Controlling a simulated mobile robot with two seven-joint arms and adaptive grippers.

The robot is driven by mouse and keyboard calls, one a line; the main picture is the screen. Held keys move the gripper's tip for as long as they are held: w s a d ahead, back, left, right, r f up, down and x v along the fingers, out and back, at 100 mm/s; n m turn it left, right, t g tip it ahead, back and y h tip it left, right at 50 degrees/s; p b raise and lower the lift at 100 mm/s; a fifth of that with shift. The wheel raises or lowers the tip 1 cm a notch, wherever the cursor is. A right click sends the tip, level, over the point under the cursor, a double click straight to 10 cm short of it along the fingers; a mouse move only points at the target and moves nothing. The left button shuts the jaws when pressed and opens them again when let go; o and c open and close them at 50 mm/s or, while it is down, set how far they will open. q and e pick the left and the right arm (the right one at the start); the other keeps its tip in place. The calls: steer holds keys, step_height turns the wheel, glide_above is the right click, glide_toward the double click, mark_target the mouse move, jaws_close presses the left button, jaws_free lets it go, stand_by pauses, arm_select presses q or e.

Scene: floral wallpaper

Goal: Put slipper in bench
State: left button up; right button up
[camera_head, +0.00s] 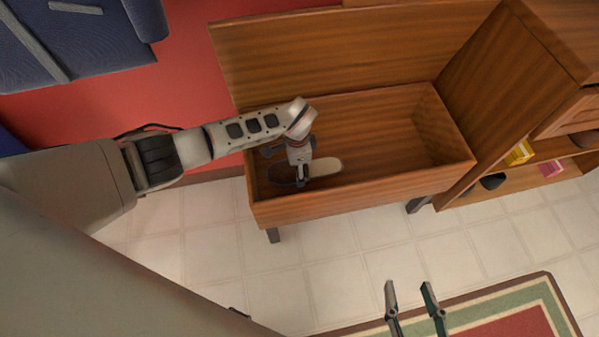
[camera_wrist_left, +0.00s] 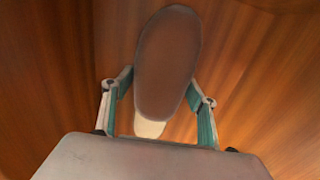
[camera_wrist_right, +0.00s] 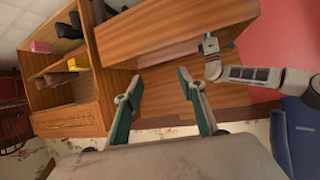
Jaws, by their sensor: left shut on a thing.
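The wooden bench (camera_head: 370,190) stands open in the head view, with its hollow box facing up. My left gripper (camera_head: 303,181) reaches down inside the left part of the box. It is shut on a slipper (camera_wrist_left: 168,62), which shows a brown sole and a small cream part at its near end in the left wrist view. In the head view the slipper (camera_head: 325,168) shows cream and dark parts around the gripper, partly hidden by it. I cannot tell whether it touches the bench floor. My right gripper (camera_head: 411,287) is open and empty, outside the bench above the floor.
A wooden shelf unit (camera_head: 515,185) on the right holds dark shoes (camera_head: 493,181), a yellow box (camera_head: 518,153) and a pink box (camera_head: 551,168). A blue seat (camera_head: 75,40) is at upper left. A rug (camera_head: 500,310) lies below. The right part of the bench box is empty.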

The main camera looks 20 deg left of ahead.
arm_select(q)
steer(key=f, duration=0.1)
steer(key=f+b, duration=0.1)
steer(key=f, duration=0.2)
steer(key=shift+s+f+b, duration=0.1)
steer(key=shift+s+b, duration=0.2)
steer(key=shift+b, duration=0.1)
steer(key=shift+w+f, duration=0.1)
steer(key=shift+f, duration=0.1)
steer(key=shift+w+r, duration=0.25)
steer(key=shift+r, duration=0.1)
steer(key=shift+c, duration=0.6)
steer(key=shift+f, duration=0.15)
arm_select(e)
steer(key=shift+a+r+m+y, duration=0.15)
steer(key=shift+a+m+y, duration=0.15)
steer(key=shift+a+m, duration=0.5)
arm_select(q)
steer(key=o, duration=1.3)
arm_select(e)
steer(key=shift+a, duration=0.2)
